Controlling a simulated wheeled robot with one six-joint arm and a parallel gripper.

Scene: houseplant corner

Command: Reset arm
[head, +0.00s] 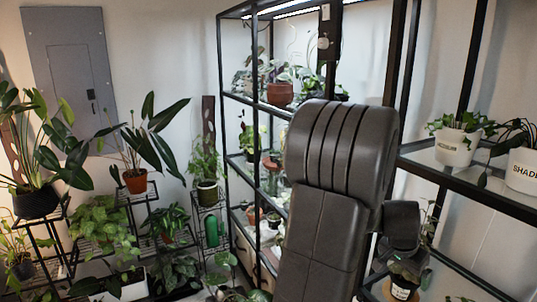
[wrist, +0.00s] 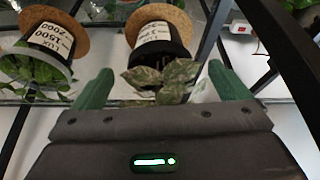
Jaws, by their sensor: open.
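My gripper (wrist: 160,84) shows in the wrist view as two green fingers spread wide apart. It is open, with nothing held between the fingers. A dark pot with a white label (wrist: 150,45) and variegated leaves (wrist: 165,78) appears beyond the gap between the fingers; I cannot tell how far away it is. In the head view, my arm rises in front of the black shelf rack and covers its middle. The fingers cannot be made out in the head view.
A glass shelf (head: 480,195) at right holds white labelled pots (head: 455,146). A labelled pot (head: 405,287) stands low, close to my arm. The wrist view shows another labelled pot (wrist: 40,60) at left. Plants on stands (head: 135,182) fill the left side, below a grey wall panel (head: 70,70).

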